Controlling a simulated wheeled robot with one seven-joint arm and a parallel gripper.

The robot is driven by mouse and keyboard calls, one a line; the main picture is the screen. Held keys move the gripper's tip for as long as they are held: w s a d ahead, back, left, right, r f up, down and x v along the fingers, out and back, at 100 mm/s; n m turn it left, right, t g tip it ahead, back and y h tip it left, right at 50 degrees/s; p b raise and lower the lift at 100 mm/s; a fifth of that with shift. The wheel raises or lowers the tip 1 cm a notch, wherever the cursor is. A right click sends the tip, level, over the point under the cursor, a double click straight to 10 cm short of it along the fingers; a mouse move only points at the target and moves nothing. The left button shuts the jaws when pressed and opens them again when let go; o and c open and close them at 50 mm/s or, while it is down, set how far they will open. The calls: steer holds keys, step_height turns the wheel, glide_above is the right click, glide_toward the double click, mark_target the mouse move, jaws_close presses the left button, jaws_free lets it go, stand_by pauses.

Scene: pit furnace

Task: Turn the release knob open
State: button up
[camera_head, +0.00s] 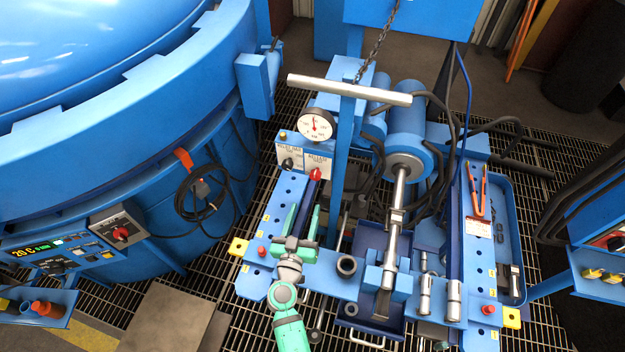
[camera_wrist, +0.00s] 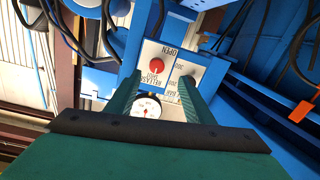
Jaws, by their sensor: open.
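The release knob (camera_head: 315,174) is a round red knob on the front of a blue box with a white label plate (camera_head: 318,160). In the wrist view the red knob (camera_wrist: 157,67) sits on the plate, whose words, including "OPEN" and "RELEASE", appear upside down. My gripper (camera_head: 304,208) has green fingers, open and empty, pointing toward the box. In the wrist view the knob shows between the fingertips (camera_wrist: 160,80), with one finger on each side. In the head view the fingertips appear short of the knob. I see no contact.
A black knob (camera_head: 288,163) sits left of the red one. A round gauge (camera_head: 314,125) is above the box. A blue post with a grey T-bar (camera_head: 349,90) stands just right. A large blue furnace (camera_head: 120,130) fills the left. A steel rod and cylinder (camera_head: 404,160) are right.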

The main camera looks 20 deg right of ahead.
mark_target(315, 177)
steer(key=shift+h, duration=0.3)
steer(key=x, duration=0.8)
steer(key=r+x, duration=0.1)
steer(key=x, duration=0.3)
steer(key=shift+r, duration=0.1)
steer(key=c, duration=1)
